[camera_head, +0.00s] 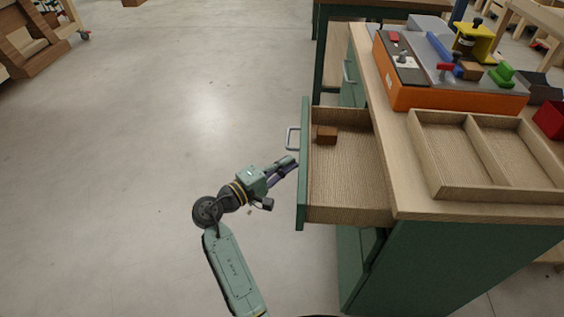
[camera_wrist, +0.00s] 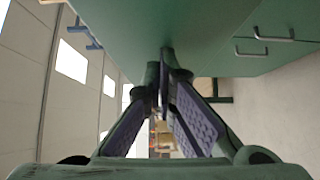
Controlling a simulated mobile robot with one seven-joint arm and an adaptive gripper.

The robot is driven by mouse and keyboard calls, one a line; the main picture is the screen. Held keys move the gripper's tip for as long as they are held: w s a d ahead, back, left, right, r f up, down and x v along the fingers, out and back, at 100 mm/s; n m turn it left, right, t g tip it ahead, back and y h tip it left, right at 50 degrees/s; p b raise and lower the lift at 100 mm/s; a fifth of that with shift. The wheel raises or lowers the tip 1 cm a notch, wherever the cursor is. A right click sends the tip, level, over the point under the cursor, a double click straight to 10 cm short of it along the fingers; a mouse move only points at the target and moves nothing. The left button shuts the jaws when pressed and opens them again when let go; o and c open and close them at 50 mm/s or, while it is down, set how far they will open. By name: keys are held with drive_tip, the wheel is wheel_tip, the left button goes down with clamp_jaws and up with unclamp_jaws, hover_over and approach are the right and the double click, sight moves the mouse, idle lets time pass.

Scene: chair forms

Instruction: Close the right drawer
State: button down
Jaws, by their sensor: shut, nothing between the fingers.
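The open drawer (camera_head: 345,213) sticks out to the left from the green workbench, with a green front (camera_head: 303,190) and a wooden inside. Its grey handle (camera_head: 292,139) is on the outer face of the front. A small brown block (camera_head: 327,134) lies inside the drawer. My gripper (camera_head: 294,164) is shut and empty, with its fingertips at the outer face of the drawer front, beside the handle. In the wrist view the fingertips (camera_wrist: 167,62) meet at the green surface (camera_wrist: 130,25). I cannot tell whether they touch it.
The bench top holds a wooden divided tray (camera_head: 432,170) and an orange-sided box (camera_head: 410,92) with tools. Another handle (camera_head: 348,73) shows farther along the bench. The concrete floor (camera_head: 150,130) to the left is clear.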

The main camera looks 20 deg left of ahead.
sight(329, 202)
drive_tip(key=w+d+p, duration=0.1)
drive_tip(key=d, duration=0.5)
drive_tip(key=w+d, duration=0.2)
drive_tip(key=d, duration=0.5)
drive_tip(key=w+d+p, duration=0.1)
drive_tip(key=w+d, duration=0.1)
drive_tip(key=d, duration=0.4)
drive_tip(key=shift+w+d+p, duration=0.25)
drive_tip(key=shift+d+p, duration=0.05)
drive_tip(key=v, duration=1.2)
drive_tip(key=shift+a, duration=0.2)
